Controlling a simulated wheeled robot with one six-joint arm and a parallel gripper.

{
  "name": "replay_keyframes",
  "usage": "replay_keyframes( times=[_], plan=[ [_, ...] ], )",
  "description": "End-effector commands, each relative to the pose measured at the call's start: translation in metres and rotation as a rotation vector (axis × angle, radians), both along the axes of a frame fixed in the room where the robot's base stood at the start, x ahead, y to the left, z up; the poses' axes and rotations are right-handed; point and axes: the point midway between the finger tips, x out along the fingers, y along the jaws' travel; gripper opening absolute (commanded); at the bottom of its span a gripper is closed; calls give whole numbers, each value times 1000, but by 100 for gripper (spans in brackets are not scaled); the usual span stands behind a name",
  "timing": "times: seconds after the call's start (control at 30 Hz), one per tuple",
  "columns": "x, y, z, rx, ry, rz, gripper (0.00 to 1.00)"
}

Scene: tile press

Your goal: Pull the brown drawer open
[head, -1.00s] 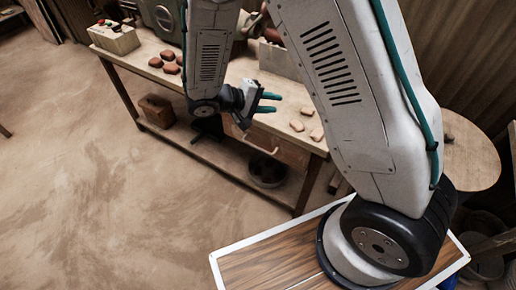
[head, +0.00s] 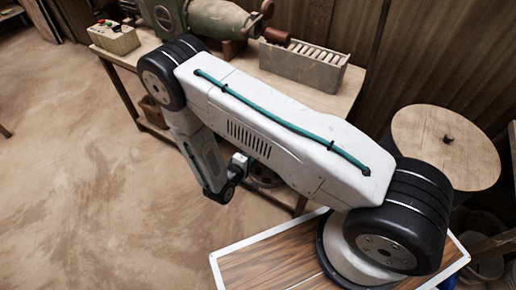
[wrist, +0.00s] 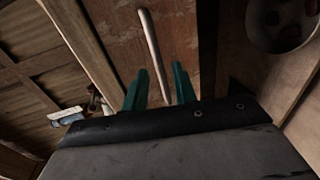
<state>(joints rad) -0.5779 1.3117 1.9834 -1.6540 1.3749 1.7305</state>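The brown drawer's wooden front (wrist: 183,35) fills the upper middle of the wrist view, and its pale bar handle (wrist: 152,50) runs lengthwise down the picture. My gripper (wrist: 161,68) has its two teal fingers apart, one on each side of the handle in the picture. The fingers look clear of the bar, and the exact depth between them and the handle cannot be told.
The workbench (head: 335,100) carries a slotted grey box (head: 302,65), a green machine (head: 215,18) and a control box (head: 114,38). A round container (wrist: 280,20) sits right of the drawer in the wrist view. A round wooden-topped stand (head: 440,140) is at right. Open floor lies left.

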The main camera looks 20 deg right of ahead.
Motion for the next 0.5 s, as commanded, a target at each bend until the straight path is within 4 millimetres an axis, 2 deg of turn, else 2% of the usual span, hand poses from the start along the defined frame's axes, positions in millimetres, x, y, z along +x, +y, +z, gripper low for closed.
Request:
replay_keyframes(
  times=[0.03, 0.2, 0.5],
  plan=[
    [5, -8, -2, 0, 1, -4, 28],
    [18, -26, -6, -2, 1, -3, 28],
    [24, -34, -8, -2, 0, -1, 28]
  ],
)
